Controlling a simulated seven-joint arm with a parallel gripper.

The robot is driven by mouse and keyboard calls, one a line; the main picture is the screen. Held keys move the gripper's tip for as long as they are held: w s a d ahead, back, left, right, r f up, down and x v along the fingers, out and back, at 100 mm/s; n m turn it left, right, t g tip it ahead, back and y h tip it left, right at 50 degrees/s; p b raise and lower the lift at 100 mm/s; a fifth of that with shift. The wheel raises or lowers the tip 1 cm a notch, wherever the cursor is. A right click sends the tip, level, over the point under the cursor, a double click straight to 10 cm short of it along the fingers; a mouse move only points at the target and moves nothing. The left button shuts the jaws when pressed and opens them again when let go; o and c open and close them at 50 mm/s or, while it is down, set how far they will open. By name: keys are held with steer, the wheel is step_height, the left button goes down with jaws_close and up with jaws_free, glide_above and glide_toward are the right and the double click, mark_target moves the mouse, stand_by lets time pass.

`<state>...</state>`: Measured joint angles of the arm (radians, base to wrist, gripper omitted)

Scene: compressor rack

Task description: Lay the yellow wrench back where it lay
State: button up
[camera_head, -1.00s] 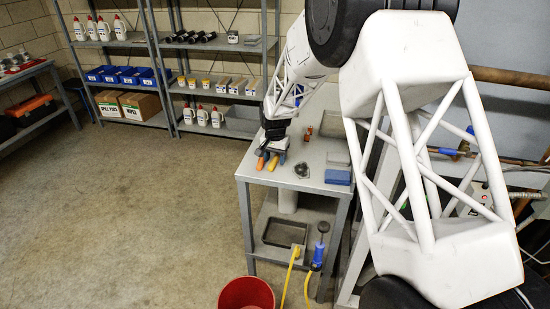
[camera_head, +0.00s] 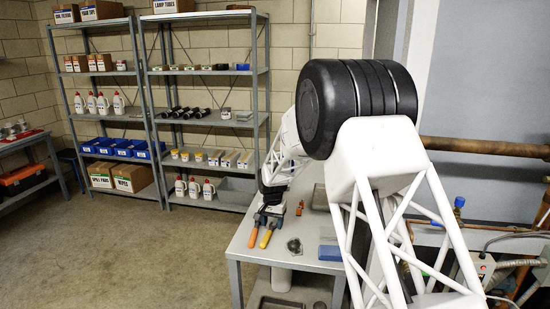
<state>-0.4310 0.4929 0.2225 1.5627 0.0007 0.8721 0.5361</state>
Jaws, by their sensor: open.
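The tool with a yellow handle (camera_head: 267,237), which I take for the yellow wrench, lies on the grey metal table (camera_head: 246,252) near its left side. Its handle points toward the camera. A tool with an orange handle (camera_head: 253,237) lies just left of it. My gripper (camera_head: 268,218) is open and low over the far ends of these two tools. It hides those ends. I cannot tell whether a finger touches the wrench.
A dark round metal part (camera_head: 294,246) and a blue block (camera_head: 330,253) lie to the right on the table. Small orange-brown parts (camera_head: 299,208) stand farther back. A storage shelf (camera_head: 210,125) stands behind. The floor at left is clear.

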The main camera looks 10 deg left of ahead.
steer(key=s+d+r+n, duration=0.1)
steer(key=s+r+n, duration=0.1)
steer(key=r, duration=1.2)
steer(key=s+d+r+n+h, duration=0.1)
steer(key=s+r+n, duration=0.2)
steer(key=r, duration=1.2)
steer(key=shift+s+d+r+g, duration=0.15)
steer(key=shift+s+r+g, duration=0.15)
steer(key=shift+s, duration=0.2)
steer(key=shift+d, duration=0.1)
